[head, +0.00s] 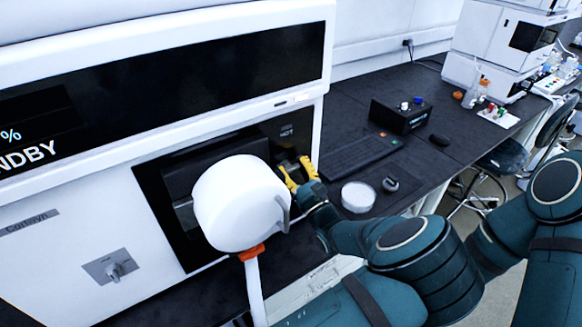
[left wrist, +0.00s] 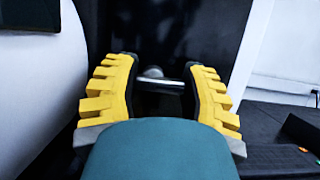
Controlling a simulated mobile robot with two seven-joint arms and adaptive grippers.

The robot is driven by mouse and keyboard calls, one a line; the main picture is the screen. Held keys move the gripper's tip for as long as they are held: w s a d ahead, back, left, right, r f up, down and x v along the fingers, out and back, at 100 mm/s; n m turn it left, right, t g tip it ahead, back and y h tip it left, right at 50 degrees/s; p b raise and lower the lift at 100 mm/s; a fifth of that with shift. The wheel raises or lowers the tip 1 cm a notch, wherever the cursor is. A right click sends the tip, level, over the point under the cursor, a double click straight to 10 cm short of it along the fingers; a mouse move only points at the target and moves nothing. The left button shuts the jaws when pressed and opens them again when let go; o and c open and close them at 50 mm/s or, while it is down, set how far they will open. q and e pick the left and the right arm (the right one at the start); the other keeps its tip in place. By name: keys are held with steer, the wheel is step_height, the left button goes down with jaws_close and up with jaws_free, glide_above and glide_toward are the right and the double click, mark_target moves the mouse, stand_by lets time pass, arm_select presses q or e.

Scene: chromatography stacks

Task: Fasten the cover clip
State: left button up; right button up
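My left gripper (head: 301,174), with yellow ribbed fingers, is at the right part of the instrument's dark front recess (head: 168,210), below a "HOT" label. Its fingers (left wrist: 163,85) are apart in the left wrist view. A short shiny metal bar (left wrist: 163,80) with a rounded knob lies crosswise between them, against a dark panel; it may be the cover clip. I cannot tell whether the fingers touch the bar. A cover is not clearly distinguishable in the recess. My right gripper is not in view.
A large white round hood (head: 238,203) on an orange-collared white tube stands close left of the gripper, hiding part of the recess. A keyboard (head: 348,157), white round dish (head: 358,197) and black box (head: 401,116) occupy the dark bench at right.

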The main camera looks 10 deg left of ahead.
arm_select(q)
steer(key=c, duration=0.3)
steer(key=shift+n, duration=0.4)
steer(key=n+g+y, duration=0.1)
steer(key=n, duration=0.1)
steer(key=n+g+y, duration=0.1)
steer(key=n, duration=0.1)
steer(key=shift+n, duration=0.4)
steer(key=n+g, duration=0.1)
steer(key=n, duration=0.2)
steer(key=n+g, duration=0.2)
steer(key=n, duration=0.1)
steer(key=shift+a+r+g+y+b, duration=0.1)
steer(key=shift+g+y+b, duration=0.2)
steer(key=shift+y+b, duration=0.1)
steer(key=n, duration=0.2)
steer(key=n+g+b, duration=0.1)
steer(key=n, duration=0.1)
steer(key=shift+s+n+g, duration=0.1)
steer(key=shift+n+g, duration=0.2)
steer(key=shift+n, duration=0.1)
steer(key=n+g+h+b, duration=0.1)
steer(key=n, duration=0.2)
steer(key=shift+a+n, duration=0.1)
steer(key=shift+n, duration=0.2)
steer(key=shift+s+r+n+g+h+b, duration=0.1)
steer(key=shift+n+g+h+b, duration=0.35)
steer(key=shift+n+b, duration=0.65)
steer(key=shift+n, duration=0.3)
